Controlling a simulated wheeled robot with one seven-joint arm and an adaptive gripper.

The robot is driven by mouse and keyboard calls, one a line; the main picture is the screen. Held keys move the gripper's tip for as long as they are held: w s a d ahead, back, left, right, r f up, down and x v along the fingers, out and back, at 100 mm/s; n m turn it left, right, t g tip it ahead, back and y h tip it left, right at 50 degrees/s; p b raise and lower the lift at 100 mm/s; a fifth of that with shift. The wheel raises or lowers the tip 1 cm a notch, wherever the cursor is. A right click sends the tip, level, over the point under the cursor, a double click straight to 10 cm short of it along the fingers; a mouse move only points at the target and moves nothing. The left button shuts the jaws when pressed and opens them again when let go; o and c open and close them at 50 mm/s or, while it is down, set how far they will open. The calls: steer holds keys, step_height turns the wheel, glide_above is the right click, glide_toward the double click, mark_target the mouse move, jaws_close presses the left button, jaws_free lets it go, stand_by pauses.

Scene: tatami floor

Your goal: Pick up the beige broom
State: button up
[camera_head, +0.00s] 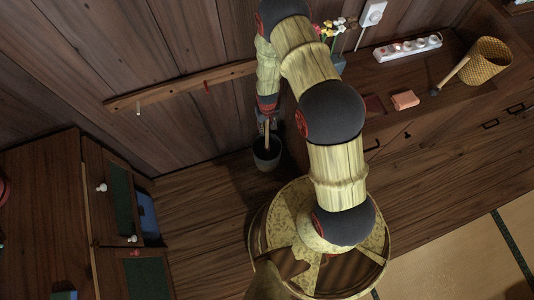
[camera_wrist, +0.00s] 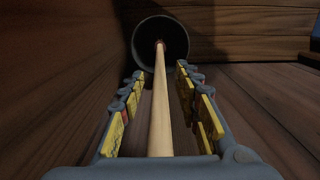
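A long beige stick, which looks like the broom's handle (camera_wrist: 159,105), stands in a dark round bucket (camera_wrist: 140,40); its lower end is hidden inside. In the wrist view the handle runs between the two fingers of my gripper (camera_wrist: 159,76), with a gap on each side. The fingers are open around it and have yellow pads. In the head view my gripper (camera_head: 267,122) points down just above the bucket (camera_head: 267,153), and a short piece of the handle (camera_head: 267,138) shows between them.
A wooden wall stands behind the bucket, with a peg rail (camera_head: 180,86) on it.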

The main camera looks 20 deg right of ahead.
steer(key=c, duration=0.4)
jaws_close()
steer(key=shift+r, duration=0.1)
